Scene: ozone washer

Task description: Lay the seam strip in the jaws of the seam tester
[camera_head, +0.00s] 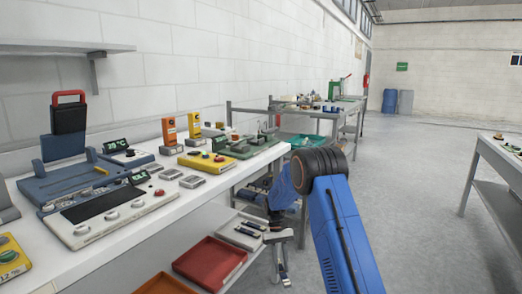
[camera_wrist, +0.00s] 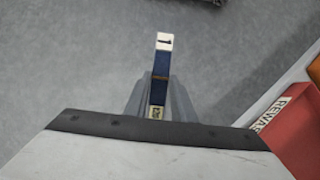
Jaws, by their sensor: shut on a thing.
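In the wrist view my gripper (camera_wrist: 158,92) is shut on a narrow dark blue strip (camera_wrist: 161,68), the seam strip. The strip has a pale end marked "1" and another pale marked patch near the fingers. It sticks out past the fingertips, over grey floor. In the head view my gripper (camera_head: 282,262) hangs low beside the front edge of the bench, below its top. The strip cannot be made out there. A blue bench device with a red handle (camera_head: 68,98) stands at the left of the bench top. I cannot tell which device is the seam tester.
The white bench (camera_head: 140,238) carries several small instruments, a yellow control box (camera_head: 207,162) and a green board (camera_head: 235,148). The aisle to the right is clear.

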